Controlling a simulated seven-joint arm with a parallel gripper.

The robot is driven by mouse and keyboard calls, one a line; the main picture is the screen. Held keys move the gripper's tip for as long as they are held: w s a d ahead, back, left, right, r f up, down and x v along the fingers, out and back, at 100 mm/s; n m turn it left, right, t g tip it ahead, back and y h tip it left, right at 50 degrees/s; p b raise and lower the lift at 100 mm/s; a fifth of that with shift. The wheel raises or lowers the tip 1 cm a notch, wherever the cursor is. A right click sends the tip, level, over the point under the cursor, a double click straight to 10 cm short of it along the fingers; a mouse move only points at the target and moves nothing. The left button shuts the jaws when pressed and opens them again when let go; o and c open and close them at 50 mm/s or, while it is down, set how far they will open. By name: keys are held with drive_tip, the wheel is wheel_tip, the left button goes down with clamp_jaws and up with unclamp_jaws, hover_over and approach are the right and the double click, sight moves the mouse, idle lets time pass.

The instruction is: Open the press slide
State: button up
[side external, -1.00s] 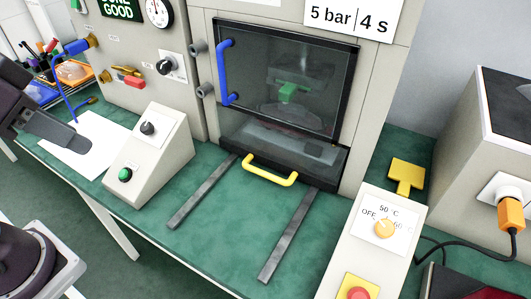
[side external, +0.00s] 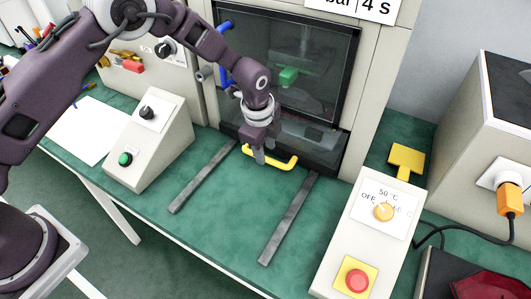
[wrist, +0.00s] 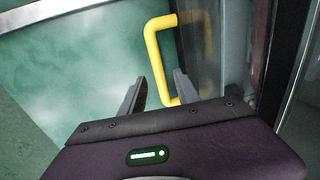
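The press slide is the dark drawer front (side external: 318,159) below the glass door, with a yellow handle (side external: 286,163) across it. The slide sits in at the press face. My gripper (side external: 263,160) points down at the left part of the handle. In the wrist view, the yellow handle (wrist: 152,48) runs down toward the gap between my two dark fingers (wrist: 160,88). The fingers are apart, with one on each side of the handle's near end. Whether either finger touches the handle cannot be told. My gripper hides part of the handle in the side view.
Two grey rails (side external: 288,220) lie on the green table in front of the press. A sloped control box (side external: 155,150) stands left and a panel with a red button (side external: 357,280) stands right. The blue door handle (side external: 225,60) is close to my arm.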

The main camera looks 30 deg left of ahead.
drive_tip(key=shift+w+f, duration=0.2)
drive_tip(key=shift+f, duration=1)
clamp_jaws()
idle(0.5)
